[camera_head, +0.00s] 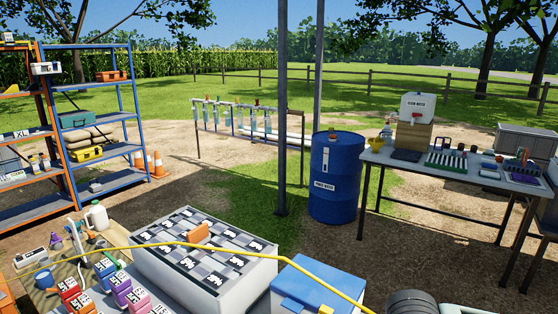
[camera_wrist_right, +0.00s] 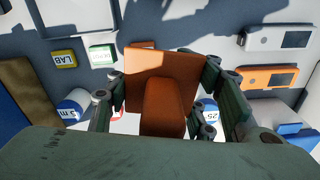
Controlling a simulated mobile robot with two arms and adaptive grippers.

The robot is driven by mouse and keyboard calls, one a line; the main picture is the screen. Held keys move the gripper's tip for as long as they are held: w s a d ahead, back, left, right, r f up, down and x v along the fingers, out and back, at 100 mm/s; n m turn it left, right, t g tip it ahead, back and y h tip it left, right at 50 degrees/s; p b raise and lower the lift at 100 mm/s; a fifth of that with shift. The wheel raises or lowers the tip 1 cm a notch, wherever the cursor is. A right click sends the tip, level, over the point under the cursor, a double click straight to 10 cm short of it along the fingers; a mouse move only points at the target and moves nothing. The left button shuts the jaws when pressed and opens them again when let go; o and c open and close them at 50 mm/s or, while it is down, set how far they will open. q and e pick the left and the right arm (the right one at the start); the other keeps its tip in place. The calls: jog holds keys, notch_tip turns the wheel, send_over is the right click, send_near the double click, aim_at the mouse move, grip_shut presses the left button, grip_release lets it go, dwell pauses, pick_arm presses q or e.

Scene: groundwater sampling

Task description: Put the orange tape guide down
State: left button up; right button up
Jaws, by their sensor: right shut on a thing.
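My right gripper (camera_wrist_right: 165,85) is shut on an orange block-like piece, the orange tape guide (camera_wrist_right: 163,68), which sits between its dark green fingers in the right wrist view. The guide has a flat plate and a rounded raised part. The gripper body covers the lower part of that view, and I cannot tell whether the guide touches anything beneath it. In the head view an orange piece (camera_head: 199,234) stands on the checkered top of a white case (camera_head: 205,282); I cannot tell whether it is a second guide. Neither gripper shows clearly in the head view.
A yellow line (camera_head: 190,244) arches across the case. A blue-lidded cooler (camera_head: 318,283) stands right of it. Colored labelled blocks (camera_head: 120,285) crowd the lower left. In the wrist view, an orange instrument (camera_wrist_right: 267,78) and a yellow block (camera_wrist_right: 64,59) lie around the guide.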

jog(key=r+n, duration=0.2)
jog(key=n, duration=0.1)
jog(key=d+r+n, duration=0.1)
jog(key=n, duration=0.1)
jog(key=shift+w+r, duration=0.15)
jog(key=shift+w, duration=0.15)
jog(key=n, duration=0.1)
jog(key=r+n, duration=0.2)
jog(key=n, duration=0.1)
jog(key=shift+d, duration=0.25)
jog(key=shift+f, duration=0.1)
jog(key=w+d+f+m+b, duration=0.1)
jog(key=w+f+m+b, duration=0.15)
jog(key=f, duration=0.45)
jog(key=w+d+f+m+b, duration=0.1)
jog(key=w+f+m, duration=0.1)
jog(key=f+m, duration=0.35)
jog(key=shift+n, duration=0.6)
jog(key=w+a+f+b, duration=0.4)
jog(key=w+a+f, duration=0.4)
jog(key=shift+w+f+b, duration=0.15)
jog(key=shift+f+b, duration=0.05)
jog(key=shift+b, duration=0.1)
notch_tip(320, 180, down, 4)
jog(key=shift+a+r+b, duration=0.1)
jog(key=shift+b, duration=0.95)
